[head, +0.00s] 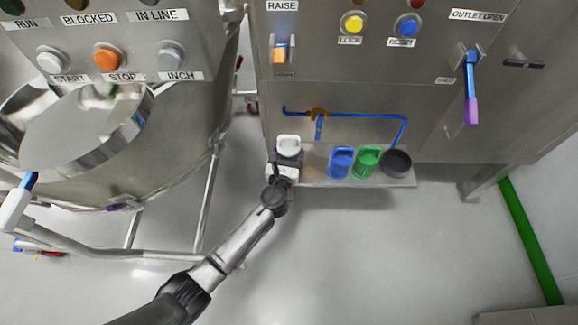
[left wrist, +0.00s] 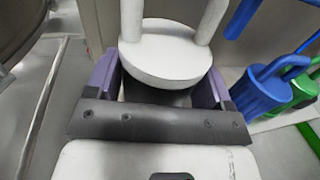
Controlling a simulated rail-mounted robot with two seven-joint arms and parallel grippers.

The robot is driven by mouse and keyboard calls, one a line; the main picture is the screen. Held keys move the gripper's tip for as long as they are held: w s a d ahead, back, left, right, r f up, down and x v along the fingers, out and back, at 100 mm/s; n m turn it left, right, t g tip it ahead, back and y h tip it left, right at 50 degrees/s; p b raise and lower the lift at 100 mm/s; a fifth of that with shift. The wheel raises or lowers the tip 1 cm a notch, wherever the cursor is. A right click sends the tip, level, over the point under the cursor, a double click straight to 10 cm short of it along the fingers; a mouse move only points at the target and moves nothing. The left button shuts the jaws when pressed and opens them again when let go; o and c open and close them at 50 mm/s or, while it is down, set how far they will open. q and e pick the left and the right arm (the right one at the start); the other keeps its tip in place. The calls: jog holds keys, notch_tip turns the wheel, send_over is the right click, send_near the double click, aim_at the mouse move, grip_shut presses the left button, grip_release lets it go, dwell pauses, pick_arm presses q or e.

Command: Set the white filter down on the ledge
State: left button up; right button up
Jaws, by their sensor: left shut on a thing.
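The white filter (head: 288,142) is at the left end of the grey ledge (head: 318,180) in the head view. My left gripper (head: 287,160) is shut on it. In the left wrist view the filter (left wrist: 165,55) shows as a round white disc with a white handle, upright between the two purple fingers (left wrist: 160,88). Its lower part is hidden by the gripper. I cannot tell whether it touches the ledge. My right gripper is not in view.
A blue filter (head: 341,162), a green filter (head: 367,160) and a dark round cup (head: 397,163) stand on the ledge to the right. A steel vessel (head: 120,160) stands at left.

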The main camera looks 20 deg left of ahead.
pick_arm(q)
jog(key=shift+f, duration=0.45)
notch_tip(320, 180, down, 3)
jog(key=b, duration=0.2)
jog(key=shift+a+b, duration=0.15)
jog(key=shift+b, duration=0.25)
jog(key=shift+f, duration=0.35)
jog(key=shift+r, duration=0.1)
